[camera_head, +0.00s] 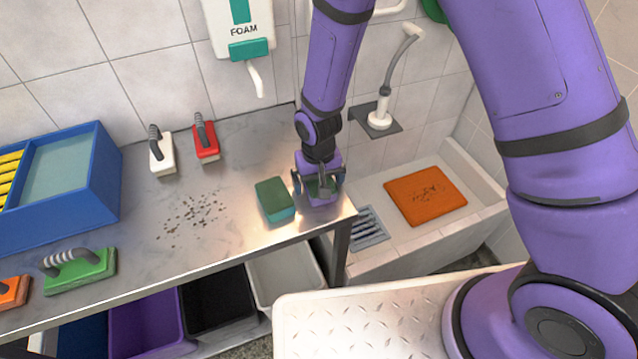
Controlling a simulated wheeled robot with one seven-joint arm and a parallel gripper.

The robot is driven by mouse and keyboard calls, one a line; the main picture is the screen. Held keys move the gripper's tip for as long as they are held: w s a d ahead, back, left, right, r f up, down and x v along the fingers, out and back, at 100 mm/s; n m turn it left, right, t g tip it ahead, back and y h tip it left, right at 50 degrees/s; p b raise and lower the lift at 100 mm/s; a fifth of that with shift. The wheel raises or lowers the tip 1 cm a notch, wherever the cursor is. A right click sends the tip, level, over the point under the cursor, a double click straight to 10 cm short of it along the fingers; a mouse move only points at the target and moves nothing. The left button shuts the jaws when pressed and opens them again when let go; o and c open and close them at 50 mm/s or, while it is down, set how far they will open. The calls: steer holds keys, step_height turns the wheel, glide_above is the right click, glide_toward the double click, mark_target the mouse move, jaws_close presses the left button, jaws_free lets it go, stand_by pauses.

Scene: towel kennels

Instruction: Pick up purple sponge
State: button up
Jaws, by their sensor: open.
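My gripper (319,184) points down over the right end of the metal counter, with its jaws open. A teal sponge (275,200) with a green top lies on the counter just left of my gripper.
The metal counter (150,235) holds white (161,156), red (206,142), green (80,271) and orange (12,290) handled brushes and a blue tray (105,185). Bins stand below. Right of the counter, a lower basin (400,245) holds an orange mat (425,196). A foam dispenser (240,25) hangs behind.

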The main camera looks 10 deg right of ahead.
steer(key=shift+f, duration=0.1)
steer(key=c, duration=1)
